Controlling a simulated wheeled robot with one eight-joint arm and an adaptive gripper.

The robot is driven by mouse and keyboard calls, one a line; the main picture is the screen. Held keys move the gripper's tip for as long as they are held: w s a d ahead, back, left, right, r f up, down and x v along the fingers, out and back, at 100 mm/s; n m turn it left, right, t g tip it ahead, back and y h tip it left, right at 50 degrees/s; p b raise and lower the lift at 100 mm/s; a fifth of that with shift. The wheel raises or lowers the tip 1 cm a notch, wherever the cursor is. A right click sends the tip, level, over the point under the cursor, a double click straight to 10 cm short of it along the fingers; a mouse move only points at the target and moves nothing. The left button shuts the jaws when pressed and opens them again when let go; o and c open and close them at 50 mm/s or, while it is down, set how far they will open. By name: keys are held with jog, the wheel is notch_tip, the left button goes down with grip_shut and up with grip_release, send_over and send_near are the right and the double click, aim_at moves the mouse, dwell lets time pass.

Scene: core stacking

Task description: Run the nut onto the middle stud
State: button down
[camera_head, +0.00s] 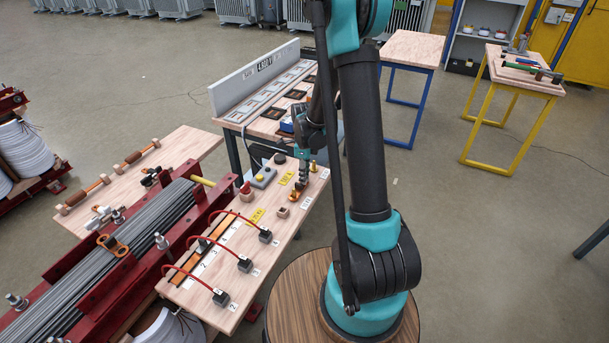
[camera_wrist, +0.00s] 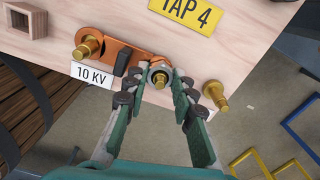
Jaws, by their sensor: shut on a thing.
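In the wrist view three brass studs stand in a row on the wooden board (camera_wrist: 225,35): a left stud (camera_wrist: 88,45), a middle one and a right stud (camera_wrist: 215,93). My gripper (camera_wrist: 160,77) is shut on the nut (camera_wrist: 158,76), which is over the middle stud. The stud's round end shows inside the nut; how far the nut is threaded is hidden. In the head view my gripper (camera_head: 301,184) points down at the board.
A yellow TAP 4 label (camera_wrist: 187,12) and a white 10 KV label (camera_wrist: 92,73) are on the board near the studs. A square wooden socket (camera_wrist: 25,20) stands at upper left. Red cables with black blocks (camera_head: 245,264) occupy the board's near part.

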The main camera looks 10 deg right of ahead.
jog(key=m, duration=0.3)
jog(key=shift+m, duration=0.4)
jog(key=m, duration=0.3)
jog(key=shift+m, duration=0.4)
jog(key=c, duration=1.2)
grip_release()
